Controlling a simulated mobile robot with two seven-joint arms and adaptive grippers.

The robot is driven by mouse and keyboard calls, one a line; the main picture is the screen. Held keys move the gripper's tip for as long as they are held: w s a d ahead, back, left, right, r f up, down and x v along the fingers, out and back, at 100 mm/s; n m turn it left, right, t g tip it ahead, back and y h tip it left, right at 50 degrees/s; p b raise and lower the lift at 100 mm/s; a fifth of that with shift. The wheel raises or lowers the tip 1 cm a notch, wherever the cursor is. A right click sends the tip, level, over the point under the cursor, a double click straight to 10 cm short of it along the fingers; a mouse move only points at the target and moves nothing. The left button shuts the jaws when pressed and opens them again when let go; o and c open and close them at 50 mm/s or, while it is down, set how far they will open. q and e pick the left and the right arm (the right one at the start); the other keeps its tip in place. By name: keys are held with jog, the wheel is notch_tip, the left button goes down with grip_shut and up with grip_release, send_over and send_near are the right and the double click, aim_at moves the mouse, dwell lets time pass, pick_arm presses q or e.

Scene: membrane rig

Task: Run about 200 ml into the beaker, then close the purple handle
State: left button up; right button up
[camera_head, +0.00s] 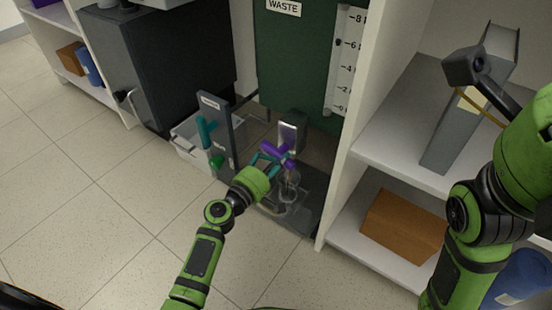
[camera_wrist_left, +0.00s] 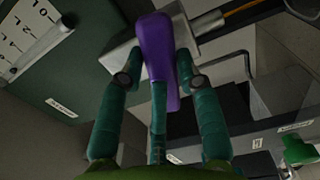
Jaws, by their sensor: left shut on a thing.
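The purple handle (camera_head: 275,149) is on a grey metal block (camera_head: 290,132) low in front of the green waste tank. My left gripper (camera_head: 268,160) is shut on this handle. The liquid level in the beaker is too small to tell. My right arm shows at the right edge; its fingertips are not clearly visible.
The green waste tank (camera_head: 300,62) carries a white scale (camera_head: 343,60). A grey post (camera_head: 216,130) with teal and green handles stands left, by a white bin (camera_head: 190,150). A shelf with a grey binder (camera_head: 470,110) and orange box (camera_head: 402,228) is right. Floor in front is clear.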

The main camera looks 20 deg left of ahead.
pick_arm(q)
jog(key=shift+a+f+y, duration=0.1)
jog(key=shift+a+y, duration=0.2)
jog(key=shift+a, duration=0.25)
jog(key=shift+m+b, duration=0.65)
jog(key=shift+m, duration=0.25)
jog(key=shift+m+b, duration=0.5)
jog(key=shift+m, duration=0.4)
